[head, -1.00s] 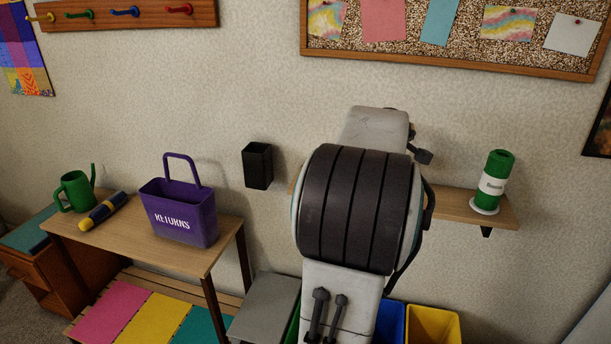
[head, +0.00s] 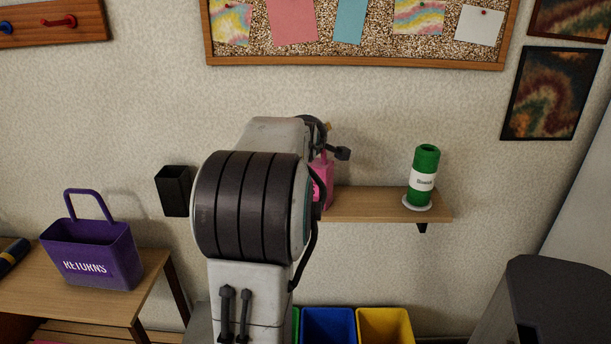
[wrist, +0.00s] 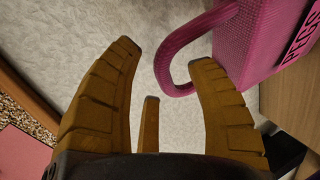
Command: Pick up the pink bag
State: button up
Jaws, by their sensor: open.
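The pink bag (head: 325,184) stands on the wooden wall shelf, partly hidden behind my arm in the head view. In the wrist view the pink bag (wrist: 262,38) fills the upper right. It has a woven side and a dark label reading "PEGS". Its looped handle (wrist: 176,48) reaches left, its end lying between my fingers in the picture. My gripper (wrist: 162,50) is open and empty. The right fingertip overlaps the handle loop; I cannot tell whether it is inside or in front of it. In the head view my fingers are mostly hidden by the arm.
The shelf (head: 375,205) also holds a green canister (head: 424,172) on a white disc, to the right. A black wall cup (head: 174,190) hangs at left. A purple "RETURNS" basket (head: 92,250) stands on a table. Blue (head: 328,326) and yellow (head: 386,326) bins stand below.

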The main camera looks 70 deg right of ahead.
jog(key=shift+w+d+f, duration=0.15)
jog(key=shift+d, duration=0.2)
jog(key=shift+a, duration=0.1)
grip_shut()
dwell(0.3)
